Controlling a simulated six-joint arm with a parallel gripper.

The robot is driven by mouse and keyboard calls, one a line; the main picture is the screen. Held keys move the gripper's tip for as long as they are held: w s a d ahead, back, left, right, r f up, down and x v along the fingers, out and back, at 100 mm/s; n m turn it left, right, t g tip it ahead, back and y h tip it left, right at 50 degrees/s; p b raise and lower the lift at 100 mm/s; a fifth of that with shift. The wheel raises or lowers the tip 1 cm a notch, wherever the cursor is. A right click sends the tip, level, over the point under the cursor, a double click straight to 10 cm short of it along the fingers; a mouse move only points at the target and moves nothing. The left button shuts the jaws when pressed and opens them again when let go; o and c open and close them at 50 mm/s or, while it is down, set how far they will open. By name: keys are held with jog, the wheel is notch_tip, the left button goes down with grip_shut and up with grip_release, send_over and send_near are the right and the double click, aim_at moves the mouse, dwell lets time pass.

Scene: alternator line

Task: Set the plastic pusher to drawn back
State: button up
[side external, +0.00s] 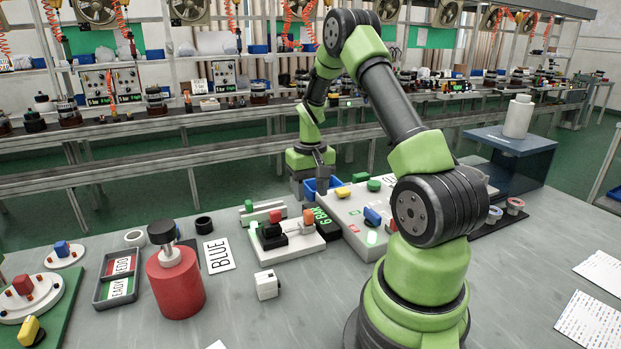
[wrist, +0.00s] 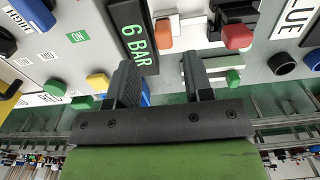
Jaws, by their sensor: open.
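No part is labelled as the plastic pusher, so I cannot tell for sure which one it is. A white-based fixture (side external: 290,252) in the middle of the bench carries black bodies with a red block (side external: 275,216) and an orange block (side external: 308,216). The red block (wrist: 237,36) and orange block (wrist: 163,36) also show in the wrist view, ahead of the fingers. A pale rail with a green block (side external: 249,206) lies behind the fixture. My gripper (side external: 323,187) is open and empty, fingers pointing down, behind the fixture; in the wrist view its fingertips (wrist: 165,67) are apart.
A 6 BAR sign (side external: 325,222) stands beside the fixture. A BLUE card (side external: 219,255), a red cylinder (side external: 175,284) and a grey tray (side external: 103,291) lie left. The front bench is mostly clear.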

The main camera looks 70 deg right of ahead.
aim_at(310, 211)
jog(key=shift+r, duration=1.9)
jog(key=w+a+r+n+t, duration=0.1)
jog(key=w+a+r+t, duration=0.1)
jog(key=a+r, duration=0.6)
jog(key=s+a+r+n+t, duration=0.1)
jog(key=s+a+r, duration=0.2)
jog(key=a, duration=0.3)
jog(key=s+a+r+n+t+y, duration=0.1)
jog(key=s+a+r+t, duration=0.1)
jog(key=a, duration=0.4)
jog(key=s+a+r+n+t+y, duration=0.1)
jog(key=s+a+r+n+t, duration=0.1)
jog(key=s+a+r, duration=0.2)
jog(key=s+a, duration=0.2)
jog(key=a, duration=0.1)
jog(key=shift+s, duration=0.25)
